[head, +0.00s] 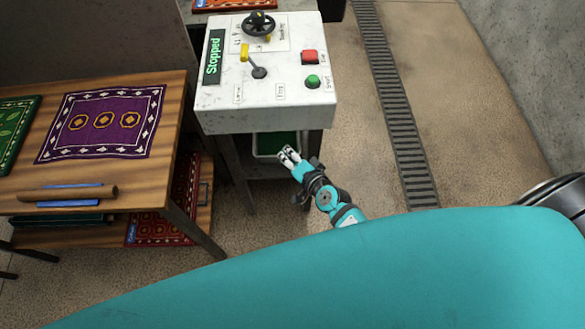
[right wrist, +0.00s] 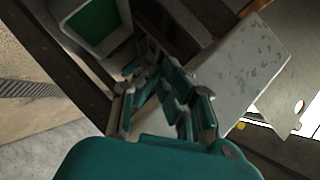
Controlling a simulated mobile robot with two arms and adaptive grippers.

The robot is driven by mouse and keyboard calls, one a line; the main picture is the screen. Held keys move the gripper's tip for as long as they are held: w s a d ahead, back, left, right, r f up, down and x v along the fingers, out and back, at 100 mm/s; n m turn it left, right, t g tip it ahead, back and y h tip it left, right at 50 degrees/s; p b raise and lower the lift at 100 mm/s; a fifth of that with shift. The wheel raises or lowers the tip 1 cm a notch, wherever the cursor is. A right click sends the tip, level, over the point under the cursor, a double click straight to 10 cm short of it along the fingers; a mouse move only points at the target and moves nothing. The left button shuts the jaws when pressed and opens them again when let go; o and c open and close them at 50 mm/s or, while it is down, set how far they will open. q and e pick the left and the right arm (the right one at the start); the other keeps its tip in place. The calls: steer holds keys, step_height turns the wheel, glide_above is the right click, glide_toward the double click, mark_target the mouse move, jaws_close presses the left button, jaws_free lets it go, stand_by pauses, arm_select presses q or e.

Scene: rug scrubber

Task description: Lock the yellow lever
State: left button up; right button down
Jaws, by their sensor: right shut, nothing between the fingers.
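The yellow lever (head: 245,53) is on the top of the white control panel (head: 225,110), with its yellow end pointing up and left from a dark round base. My right gripper (head: 289,155) is below the panel's front edge, apart from the lever and lower than it. It is shut and empty. My left gripper is not in view.
The panel carries a black handwheel (head: 258,24), a red button (head: 310,56), a green button (head: 313,81) and a display (head: 213,57) reading "Stopped". A green-bottomed tray (head: 266,153) is under it. A wooden table (head: 160,115) with rugs is left; open floor (head: 370,160) is right.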

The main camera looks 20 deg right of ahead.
step_height(320, 180, down, 6)
steer(key=s+n+g, duration=0.1)
steer(key=s, duration=0.1)
steer(key=shift+s+d+r+n+g, duration=0.15)
steer(key=shift+s+d+n+g, duration=0.1)
steer(key=shift+s+n+g, duration=0.1)
steer(key=s+d+f+n+g+h, duration=0.1)
steer(key=s+f+n+g, duration=0.2)
steer(key=s+f, duration=0.6)
steer(key=s+d+f+n+g+h, duration=0.1)
steer(key=s+d+f+n+g, duration=0.1)
steer(key=s+f, duration=0.3)
steer(key=s+d+f+n+g, duration=0.3)
steer(key=s+f, duration=0.3)
steer(key=s, duration=0.8)
steer(key=s+d+f+n+g+h, duration=0.1)
steer(key=s+f, duration=0.4)
steer(key=s, duration=0.5)
steer(key=shift+d+f+n+g+h, duration=0.3)
steer(key=shift+d+n+g, duration=0.55)
steer(key=shift+d, duration=0.2)
steer(key=shift+s, duration=0.1)
